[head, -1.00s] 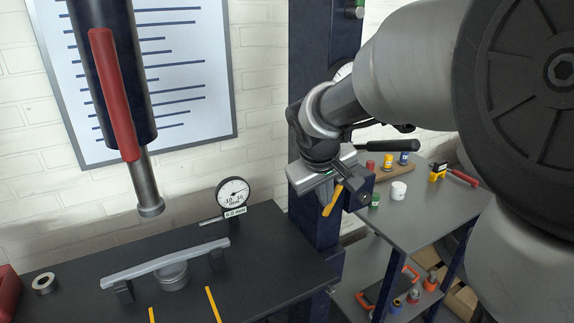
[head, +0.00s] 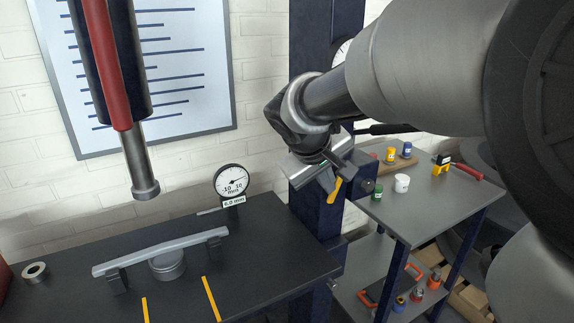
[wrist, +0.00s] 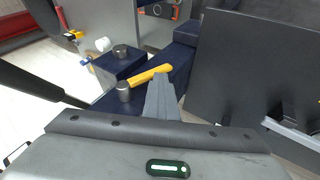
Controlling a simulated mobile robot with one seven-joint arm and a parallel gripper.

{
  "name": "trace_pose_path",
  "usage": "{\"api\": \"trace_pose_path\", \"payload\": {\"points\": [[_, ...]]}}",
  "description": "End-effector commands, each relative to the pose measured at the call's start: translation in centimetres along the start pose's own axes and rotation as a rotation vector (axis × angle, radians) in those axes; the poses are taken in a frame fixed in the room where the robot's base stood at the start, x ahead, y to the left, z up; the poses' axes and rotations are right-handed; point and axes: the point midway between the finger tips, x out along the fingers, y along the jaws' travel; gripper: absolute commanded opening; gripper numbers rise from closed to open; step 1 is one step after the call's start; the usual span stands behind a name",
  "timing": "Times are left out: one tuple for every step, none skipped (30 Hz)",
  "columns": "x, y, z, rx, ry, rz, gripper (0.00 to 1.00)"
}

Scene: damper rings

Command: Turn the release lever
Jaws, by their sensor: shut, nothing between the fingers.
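The release lever (head: 335,189) is a short yellow bar low on the dark blue column, just below my gripper in the head view. In the wrist view the yellow lever (wrist: 150,76) runs slantwise beside a grey round pin on a blue block. My gripper (head: 327,177) is shut and empty, pointing down at the column. In the wrist view its closed fingers (wrist: 160,82) overlap the lever's near side. I cannot tell whether they touch it. Part of the lever is hidden behind the fingers in the head view.
A dark bench (head: 265,250) holds a grey bar on supports, a metal ring and a dial gauge (head: 231,182). A cylinder with a steel rod (head: 141,170) hangs above it. At right a grey table (head: 430,195) carries small pots. A black-gripped handle (head: 390,128) sticks out behind my wrist.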

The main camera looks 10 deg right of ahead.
Motion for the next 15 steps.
{"api": "trace_pose_path", "payload": {"points": [[0.82,-0.4,0.32,-0.007,0.004,0.023,0.0],[0.93,-0.42,0.35,-0.014,0.007,0.039,0.0],[1.05,-0.43,0.41,-0.021,0.008,0.061,0.0],[1.14,-0.41,0.45,-0.028,0.01,0.078,0.0],[1.2,-0.3,0.46,-0.027,0.012,0.086,0.0],[1.29,-0.21,0.5,-0.025,0.011,0.083,0.0],[1.32,-0.16,0.51,-0.025,0.01,0.082,0.0],[1.34,-0.12,0.52,-0.025,0.01,0.082,0.0],[1.39,-0.08,0.53,-0.025,0.01,0.082,0.0],[1.43,-0.05,0.54,-0.025,0.009,0.081,0.0],[1.48,-0.02,0.56,-0.026,0.009,0.081,0.0],[1.55,0.0,0.58,-0.026,0.009,0.081,0.0],[1.6,0.01,0.59,-0.026,0.009,0.08,0.0],[1.65,0.02,0.61,-0.026,0.009,0.08,0.0],[1.7,0.03,0.62,-0.026,0.009,0.08,0.0]]}}
